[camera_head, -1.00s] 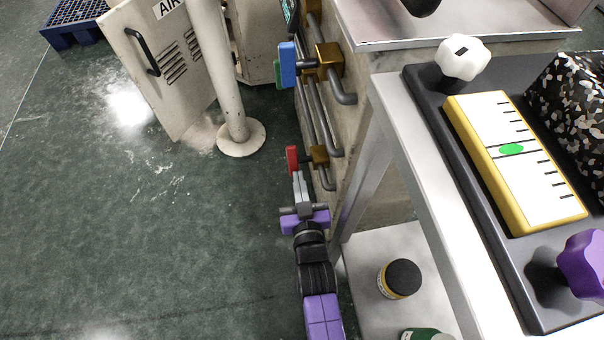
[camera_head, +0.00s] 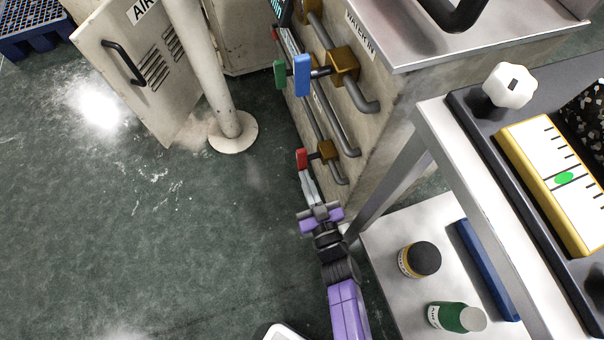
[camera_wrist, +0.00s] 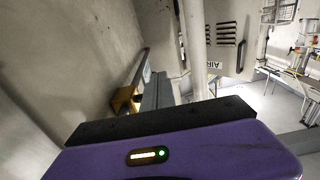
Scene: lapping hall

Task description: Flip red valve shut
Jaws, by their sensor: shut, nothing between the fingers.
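The red valve handle (camera_head: 301,159) is on the lower pipe of the machine's side, beside a brass valve body (camera_head: 327,150). My gripper (camera_head: 308,180) is shut and empty, with its fingertips right at the lower end of the red handle. I cannot tell whether they touch it. In the wrist view my grey fingers (camera_wrist: 157,90) reach forward beside a brass body (camera_wrist: 125,100); the red handle is hidden there.
Blue (camera_head: 302,75) and green (camera_head: 280,75) handles sit above on other valves. A metal cart (camera_head: 385,235) with jars stands close on the right. A white post (camera_head: 215,85) and open cabinet door (camera_head: 125,70) are at left. The floor left of my arm is clear.

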